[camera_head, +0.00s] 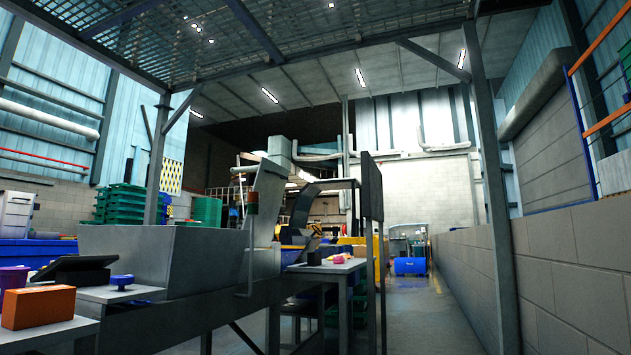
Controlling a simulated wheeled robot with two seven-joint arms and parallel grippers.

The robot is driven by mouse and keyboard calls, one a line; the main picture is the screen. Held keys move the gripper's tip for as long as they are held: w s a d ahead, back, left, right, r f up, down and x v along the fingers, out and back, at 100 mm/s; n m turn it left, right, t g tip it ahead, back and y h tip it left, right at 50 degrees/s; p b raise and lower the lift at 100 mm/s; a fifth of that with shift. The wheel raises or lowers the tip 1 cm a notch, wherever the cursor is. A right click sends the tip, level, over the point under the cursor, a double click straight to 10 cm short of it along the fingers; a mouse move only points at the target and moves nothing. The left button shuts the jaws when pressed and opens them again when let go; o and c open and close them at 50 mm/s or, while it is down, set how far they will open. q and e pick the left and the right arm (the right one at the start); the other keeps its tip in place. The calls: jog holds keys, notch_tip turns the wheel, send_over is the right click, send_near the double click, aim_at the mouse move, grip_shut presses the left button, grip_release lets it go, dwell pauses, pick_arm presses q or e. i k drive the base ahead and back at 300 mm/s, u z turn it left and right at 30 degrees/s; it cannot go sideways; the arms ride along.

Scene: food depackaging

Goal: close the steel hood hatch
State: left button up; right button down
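A grey steel panel (267,200), which looks like the hood hatch, stands raised and leaning near the right end of a long steel hood or trough (165,260). Its hinge and any handle are too small to make out. Neither of my grippers shows in the head view, so I cannot see where they are relative to the panel.
An orange-brown box (38,307) and a blue knob (122,281) are at the front left. A side table (325,265) carries small coloured items. A dark upright panel (372,190) stands beside it. The floor (425,320) is open along the block wall (570,275).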

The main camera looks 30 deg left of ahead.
aim_at(271, 179)
jog(key=z, duration=0.1)
jog(key=i, duration=1.1)
jog(key=u, duration=0.65)
jog(key=i, duration=0.8)
jog(key=u, duration=0.8)
